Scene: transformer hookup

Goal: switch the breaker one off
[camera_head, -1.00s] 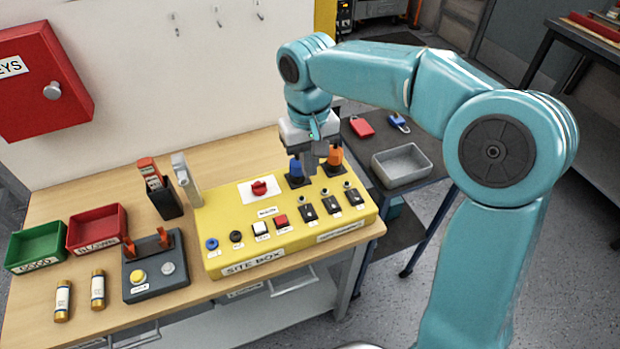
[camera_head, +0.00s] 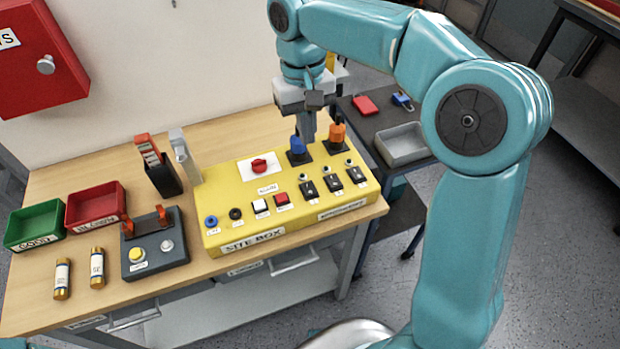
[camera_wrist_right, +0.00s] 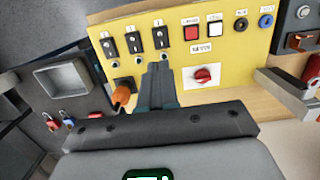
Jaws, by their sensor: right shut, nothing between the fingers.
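The yellow site box (camera_head: 225,228) stands on the wooden bench. Three black breaker switches sit on its right part: a left one (camera_head: 309,189), a middle one (camera_head: 332,181) and a right one (camera_head: 354,174). They also show in the right wrist view, where the left one (camera_wrist_right: 158,38) is nearest the red button. Their numbers and lever positions are too small to read surely. My right gripper (camera_head: 308,138) is shut and empty, above the box's back edge by the blue plug (camera_head: 297,146). In the wrist view its fingers (camera_wrist_right: 158,72) point toward the breakers. My left gripper is out of view.
An orange plug (camera_head: 337,134) stands beside the blue one. A red rotary knob (camera_head: 259,166) and several buttons are left of the breakers. A grey tray (camera_head: 403,146) and padlocks lie on the side table. Green (camera_head: 35,226) and red (camera_head: 95,205) bins stand at left.

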